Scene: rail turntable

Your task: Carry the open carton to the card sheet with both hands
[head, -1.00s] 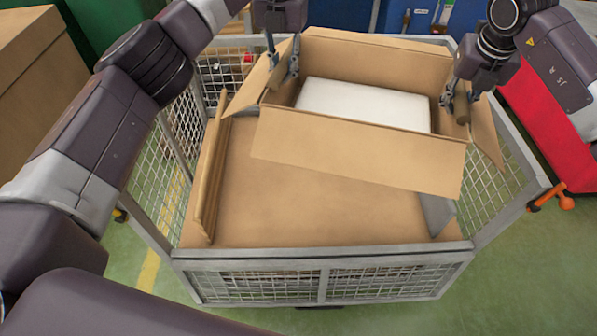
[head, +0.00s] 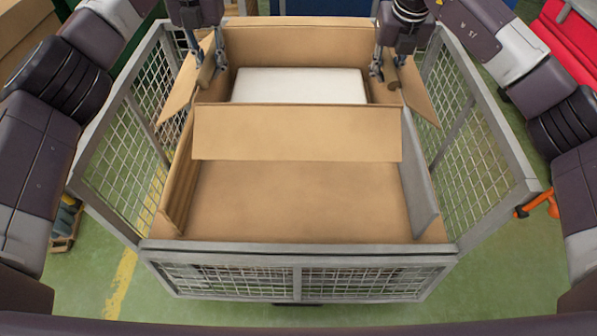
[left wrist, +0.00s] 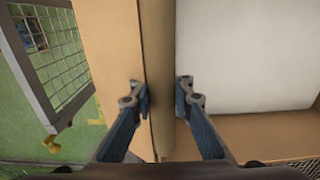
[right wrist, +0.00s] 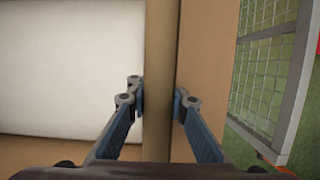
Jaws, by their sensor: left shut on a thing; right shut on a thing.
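The open carton (head: 297,133) is brown, with its flaps spread and a white block (head: 298,86) inside. It is at the far part of a mesh cage, its near flap facing me. My left gripper (head: 208,72) is shut on the carton's left wall, also in the left wrist view (left wrist: 162,95). My right gripper (head: 389,72) is shut on its right wall, also in the right wrist view (right wrist: 160,98). A flat brown card surface (head: 300,200) lies in the cage before the carton. The carton's underside is hidden, so I cannot tell whether it touches anything.
The grey mesh cage (head: 300,251) has side panels spreading outward and a low front rail. An upright brown board (head: 180,180) stands inside at the left, and a grey plate (head: 418,180) at the right. An orange handle (head: 537,205) sticks out at the right.

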